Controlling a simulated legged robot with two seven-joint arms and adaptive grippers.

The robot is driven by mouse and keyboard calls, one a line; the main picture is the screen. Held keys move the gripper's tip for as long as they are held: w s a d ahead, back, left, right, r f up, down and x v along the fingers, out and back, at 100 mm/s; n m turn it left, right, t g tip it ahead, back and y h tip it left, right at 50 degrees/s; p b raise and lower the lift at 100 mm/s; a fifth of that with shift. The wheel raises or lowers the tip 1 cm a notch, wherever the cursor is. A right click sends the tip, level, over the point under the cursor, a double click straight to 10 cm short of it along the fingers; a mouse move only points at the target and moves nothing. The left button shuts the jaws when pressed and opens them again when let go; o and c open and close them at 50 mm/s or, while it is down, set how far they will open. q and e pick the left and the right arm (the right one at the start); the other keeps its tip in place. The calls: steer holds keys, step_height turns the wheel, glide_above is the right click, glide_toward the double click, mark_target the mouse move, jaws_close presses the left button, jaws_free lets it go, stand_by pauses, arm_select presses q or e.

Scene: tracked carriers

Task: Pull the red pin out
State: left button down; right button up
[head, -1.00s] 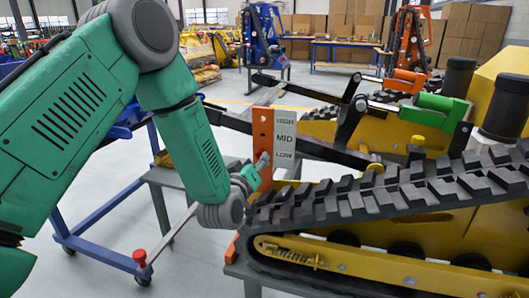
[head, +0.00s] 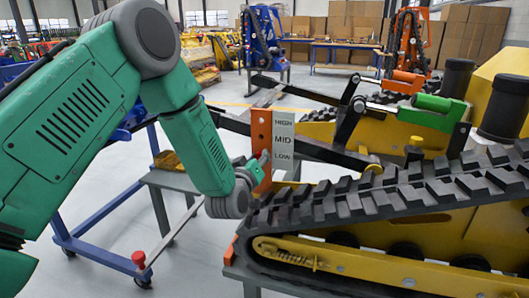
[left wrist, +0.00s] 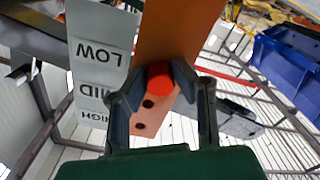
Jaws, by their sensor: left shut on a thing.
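The red pin (left wrist: 160,74) shows in the left wrist view as a round red head against the orange plate (left wrist: 178,30). My left gripper (left wrist: 159,80) has its two fingers closed on either side of that head. The pin's shaft is hidden, so I cannot tell how deep it sits. Two dark holes show in the plate beside the head. In the head view the orange plate (head: 261,132) stands upright, and my left gripper (head: 258,168) is at its lower part. The pin is hidden there. My right gripper is out of view.
A white HIGH, MID, LOW label (head: 283,142) stands beside the orange plate. A black track (head: 380,200) on a yellow carrier lies close on the right. A blue cart frame (head: 100,250) and a red knob (head: 138,258) are at lower left. Open floor lies behind.

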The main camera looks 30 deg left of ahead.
arm_select(q)
steer(key=shift+s, duration=0.2)
steer(key=shift+s, duration=0.4)
steer(key=shift+p+v, duration=0.55)
steer(key=shift+v, duration=3.75)
steer(key=shift+p+v, duration=0.35)
steer(key=shift+v, duration=1.45)
steer(key=c, duration=2.3)
jaws_free()
steer(key=shift+f, duration=0.1)
jaws_close()
